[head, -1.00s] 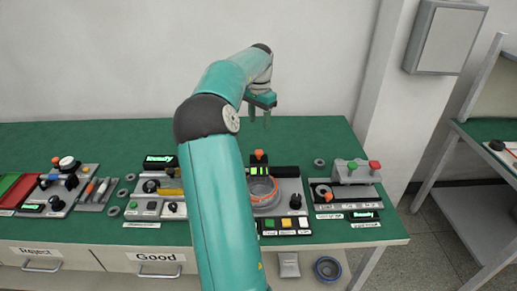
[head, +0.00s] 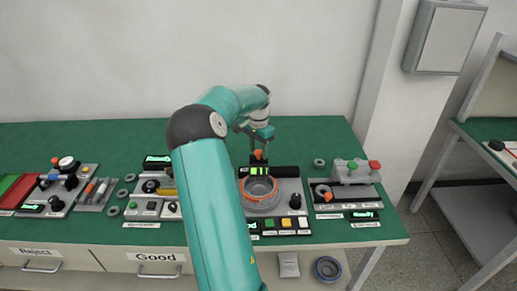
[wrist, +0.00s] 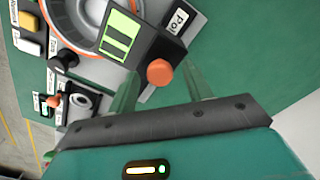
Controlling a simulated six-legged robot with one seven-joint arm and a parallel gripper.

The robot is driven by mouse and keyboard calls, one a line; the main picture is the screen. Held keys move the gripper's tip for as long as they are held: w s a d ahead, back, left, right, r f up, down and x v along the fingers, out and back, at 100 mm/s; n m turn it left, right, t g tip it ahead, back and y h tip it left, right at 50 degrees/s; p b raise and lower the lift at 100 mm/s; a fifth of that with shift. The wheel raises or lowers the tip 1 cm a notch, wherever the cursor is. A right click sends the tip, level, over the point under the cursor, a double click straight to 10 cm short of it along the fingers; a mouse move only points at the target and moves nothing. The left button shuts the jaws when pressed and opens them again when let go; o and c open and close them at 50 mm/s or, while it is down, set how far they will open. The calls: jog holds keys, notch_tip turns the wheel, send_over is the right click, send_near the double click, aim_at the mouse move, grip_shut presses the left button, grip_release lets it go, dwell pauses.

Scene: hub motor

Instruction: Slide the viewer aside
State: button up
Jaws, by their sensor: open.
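The viewer is a dark block with a lit green display (head: 258,171) and an orange knob (head: 258,155) at its back. It sits over the rear of the grey station with the orange-ringed round part (head: 260,190). In the wrist view the display (wrist: 120,36) and the orange knob (wrist: 160,72) show close up. My gripper (wrist: 161,78) is open, with one green finger on each side of the knob in the picture. Whether the fingers touch the knob cannot be told. In the head view my gripper (head: 259,147) is just above the knob, and its fingertips are hard to make out.
A black bar (head: 285,172) lies right of the display. A black knob (head: 295,201) and a button row (head: 285,225) are in front. The green bench behind is clear.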

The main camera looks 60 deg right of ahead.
grip_shut()
jog(key=s+d, duration=0.5)
jog(key=s, duration=0.5)
jog(key=shift+s, duration=0.15)
jog(key=shift+d, duration=0.15)
grip_release()
jog(key=shift+s, duration=0.15)
notch_tip(320, 180, up, 14)
jog(key=shift+w, duration=0.2)
